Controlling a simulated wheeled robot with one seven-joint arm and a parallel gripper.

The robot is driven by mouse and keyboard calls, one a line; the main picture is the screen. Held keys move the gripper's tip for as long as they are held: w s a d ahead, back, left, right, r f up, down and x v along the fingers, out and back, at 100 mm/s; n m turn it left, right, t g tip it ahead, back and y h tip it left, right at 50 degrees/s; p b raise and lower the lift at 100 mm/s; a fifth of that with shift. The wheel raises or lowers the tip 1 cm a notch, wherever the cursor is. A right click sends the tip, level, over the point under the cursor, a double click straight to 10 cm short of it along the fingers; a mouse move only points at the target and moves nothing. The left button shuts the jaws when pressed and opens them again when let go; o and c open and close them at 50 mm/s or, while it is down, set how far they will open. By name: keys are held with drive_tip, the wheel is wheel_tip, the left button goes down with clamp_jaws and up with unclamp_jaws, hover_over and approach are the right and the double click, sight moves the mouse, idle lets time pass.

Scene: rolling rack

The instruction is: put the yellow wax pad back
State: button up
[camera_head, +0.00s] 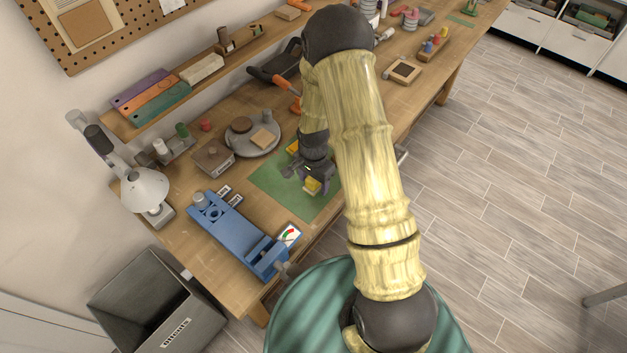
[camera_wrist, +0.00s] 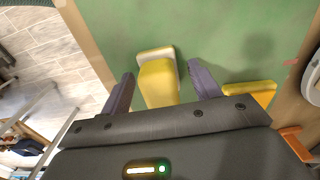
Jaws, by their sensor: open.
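A yellow block with a pale end (camera_wrist: 158,82), which looks like the wax pad, lies on the green mat (camera_wrist: 225,35) in the wrist view. My gripper (camera_wrist: 161,74) is open, with one dark finger on each side of the block. The gripper's body hides the block's near end, and I cannot tell whether the fingers touch it. In the head view the block (camera_head: 312,185) shows at my gripper on the green mat (camera_head: 275,183). A second yellow piece (camera_wrist: 252,92) lies to the right, outside the fingers; it also shows in the head view (camera_head: 292,147).
A blue vise (camera_head: 235,233) stands at the bench's near end. A grey turntable (camera_head: 262,146) with brown pieces and a sanding block (camera_head: 213,158) sit left of the mat. A lamp (camera_head: 145,187) stands by the wall. A shelf (camera_head: 160,117) holds coloured bars.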

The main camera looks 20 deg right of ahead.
wheel_tip(320, 180, up, 12)
drive_tip(key=b, duration=0.3)
drive_tip(key=shift+f, duration=0.1)
idle(0.5)
drive_tip(key=s+r+n+t, duration=0.2)
drive_tip(key=s+r+n, duration=0.6)
drive_tip(key=s, duration=0.6)
drive_tip(key=n, duration=0.2)
drive_tip(key=shift+s+n+t, duration=0.15)
drive_tip(key=shift+n+t, duration=0.15)
drive_tip(key=shift+n, duration=0.1)
drive_tip(key=shift+d+r, duration=0.1)
